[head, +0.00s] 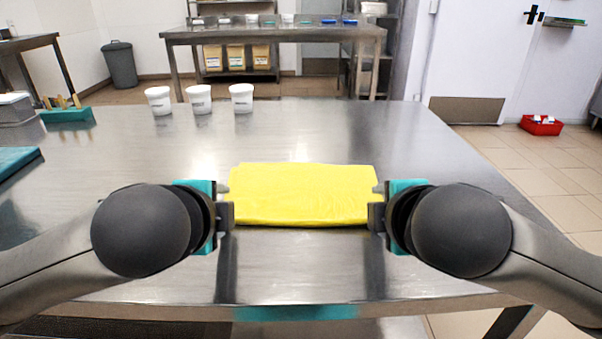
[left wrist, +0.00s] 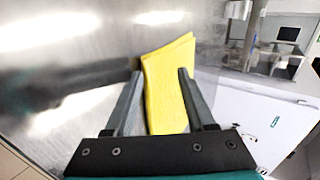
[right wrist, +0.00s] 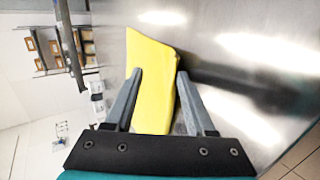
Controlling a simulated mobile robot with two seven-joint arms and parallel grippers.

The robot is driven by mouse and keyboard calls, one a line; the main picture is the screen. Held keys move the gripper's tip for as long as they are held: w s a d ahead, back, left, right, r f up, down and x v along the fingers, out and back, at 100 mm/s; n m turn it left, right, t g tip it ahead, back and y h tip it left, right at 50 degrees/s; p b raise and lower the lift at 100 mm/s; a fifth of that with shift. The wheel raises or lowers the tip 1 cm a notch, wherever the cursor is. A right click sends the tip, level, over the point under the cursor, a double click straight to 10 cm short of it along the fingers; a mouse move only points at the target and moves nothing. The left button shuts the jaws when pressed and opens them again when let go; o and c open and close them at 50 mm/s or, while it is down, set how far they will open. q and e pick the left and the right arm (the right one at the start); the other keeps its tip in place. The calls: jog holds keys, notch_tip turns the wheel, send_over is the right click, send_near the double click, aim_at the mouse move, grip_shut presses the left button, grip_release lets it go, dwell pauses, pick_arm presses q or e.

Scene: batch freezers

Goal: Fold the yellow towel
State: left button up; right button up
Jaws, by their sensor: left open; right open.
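The yellow towel (head: 302,194) lies flat on the steel table as a neat rectangle, with layered edges along its near side. My left gripper (head: 226,204) is at the towel's left end and my right gripper (head: 378,205) is at its right end. In the left wrist view the towel (left wrist: 166,88) shows between the open fingers of the left gripper (left wrist: 160,76). In the right wrist view the towel (right wrist: 153,85) shows between the open fingers of the right gripper (right wrist: 160,76). I cannot tell whether any finger touches it.
The steel table (head: 300,135) is clear around the towel. Three white tubs (head: 199,99) stand at its far left. A teal block with wooden sticks (head: 67,115) and a teal board (head: 16,162) are at the left edge. Another table (head: 275,37) stands behind.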

pick_arm(q)
notch_tip(320, 180, up, 9)
jog(key=s, duration=0.2)
pick_arm(e)
notch_tip(320, 180, up, 9)
jog(key=s, duration=0.2)
